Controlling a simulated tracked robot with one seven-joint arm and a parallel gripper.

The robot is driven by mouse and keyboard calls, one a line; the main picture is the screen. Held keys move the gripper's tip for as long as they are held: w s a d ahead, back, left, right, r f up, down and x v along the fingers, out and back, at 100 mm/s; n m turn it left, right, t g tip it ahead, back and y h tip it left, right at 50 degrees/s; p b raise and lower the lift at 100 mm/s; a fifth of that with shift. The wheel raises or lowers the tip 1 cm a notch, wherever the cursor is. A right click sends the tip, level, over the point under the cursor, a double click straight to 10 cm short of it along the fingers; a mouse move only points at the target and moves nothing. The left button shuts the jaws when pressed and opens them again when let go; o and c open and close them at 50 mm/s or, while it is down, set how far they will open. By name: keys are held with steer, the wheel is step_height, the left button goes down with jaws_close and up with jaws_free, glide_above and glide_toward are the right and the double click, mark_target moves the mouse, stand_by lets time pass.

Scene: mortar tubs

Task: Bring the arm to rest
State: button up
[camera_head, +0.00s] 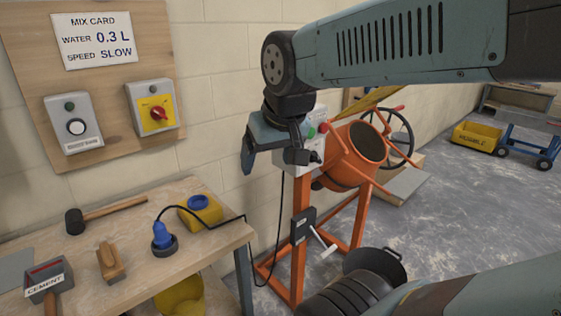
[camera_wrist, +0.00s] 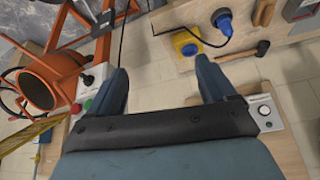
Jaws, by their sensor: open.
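My arm reaches in from the upper right in the head view, and my gripper (camera_head: 280,168) hangs from its end, pointing down. It is in front of the wall and the mixer's control box, above and to the right of the workbench. In the wrist view my gripper (camera_wrist: 165,80) shows two blue-grey fingers spread wide apart.
An orange mixer (camera_head: 355,155) stands close behind the gripper. The workbench (camera_head: 215,245) carries a mallet (camera_head: 105,213), a blue plug (camera_head: 163,238) and a yellow block-shaped item (camera_head: 200,212). A board with switches (camera_head: 110,90) hangs above.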

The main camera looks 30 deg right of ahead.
steer(key=shift+s+d, duration=0.3)
steer(key=shift+s, duration=0.35)
steer(key=shift+s+d, duration=0.25)
steer(key=shift+s, duration=0.4)
